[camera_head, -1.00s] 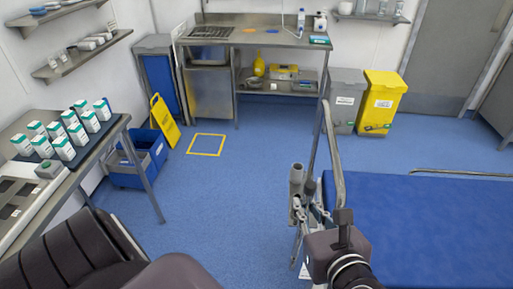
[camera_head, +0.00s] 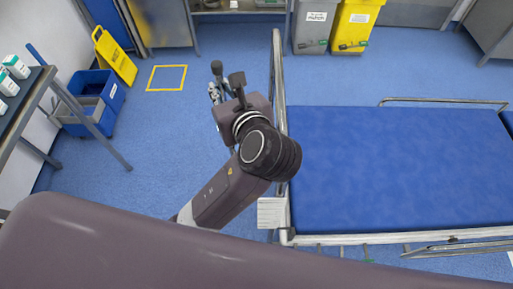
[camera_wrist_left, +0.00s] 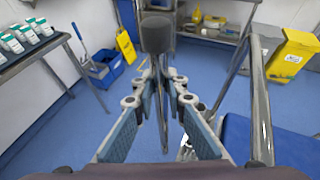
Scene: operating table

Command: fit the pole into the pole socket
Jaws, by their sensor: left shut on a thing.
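My left gripper (camera_head: 218,92) is at the left side of the bed, outside its side rail. In the left wrist view its fingers (camera_wrist_left: 162,78) are shut on a slim grey upright pole (camera_wrist_left: 163,115). A dark, thick knob (camera_wrist_left: 157,34) shows at the pole's upper end, above the fingers. This knob also shows in the head view (camera_head: 217,68). I cannot clearly identify the pole socket; a small whitish fitting (camera_wrist_left: 186,146) shows low beside the bed, partly behind a finger. My right gripper is not in view.
The bed (camera_head: 400,165) with a blue mattress fills the right side, and its metal rail (camera_head: 279,85) stands close to my left gripper. A yellow floor sign (camera_head: 116,55), blue crates (camera_head: 92,100) and a side table (camera_head: 30,95) are left. The blue floor between is clear.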

